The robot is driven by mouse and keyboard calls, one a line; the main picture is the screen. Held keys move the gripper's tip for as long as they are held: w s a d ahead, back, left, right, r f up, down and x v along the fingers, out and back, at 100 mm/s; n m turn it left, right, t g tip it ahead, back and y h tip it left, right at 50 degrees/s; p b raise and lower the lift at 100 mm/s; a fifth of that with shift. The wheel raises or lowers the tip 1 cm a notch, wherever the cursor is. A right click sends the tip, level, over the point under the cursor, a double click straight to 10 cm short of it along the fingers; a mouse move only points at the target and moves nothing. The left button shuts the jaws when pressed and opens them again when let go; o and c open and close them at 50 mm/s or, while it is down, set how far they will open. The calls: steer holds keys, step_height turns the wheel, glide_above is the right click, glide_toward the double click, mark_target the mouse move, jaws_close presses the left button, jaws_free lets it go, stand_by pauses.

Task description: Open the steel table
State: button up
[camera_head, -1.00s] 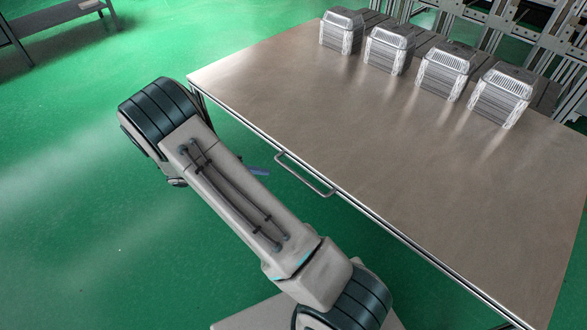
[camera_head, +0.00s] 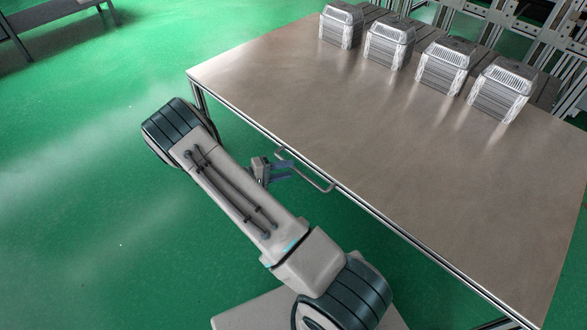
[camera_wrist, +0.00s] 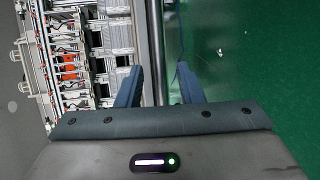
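The steel table (camera_head: 400,150) has a broad brushed top, with a bent metal bar handle (camera_head: 318,186) on its long near edge. My gripper (camera_head: 284,170) is beside the left end of the handle, partly hidden behind my forearm. In the wrist view its two dark blue fingers (camera_wrist: 160,72) are spread apart. A vertical metal bar shows beyond the gap between them. The fingers do not appear closed on the handle; whether they touch it I cannot tell.
Several ribbed silver foil-like blocks (camera_head: 392,45) stand in a row along the far edge of the table. Metal framing (camera_head: 490,30) stands behind it. A grey bench (camera_head: 50,22) is at the upper left. Green floor (camera_head: 80,200) on the left is clear.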

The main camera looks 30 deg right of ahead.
mark_target(294, 168)
steer(key=shift+s+d+f, duration=0.1)
steer(key=shift+d+f, duration=0.05)
steer(key=shift+d, duration=0.7)
steer(key=shift+d+f, duration=0.15)
steer(key=shift+d, duration=0.65)
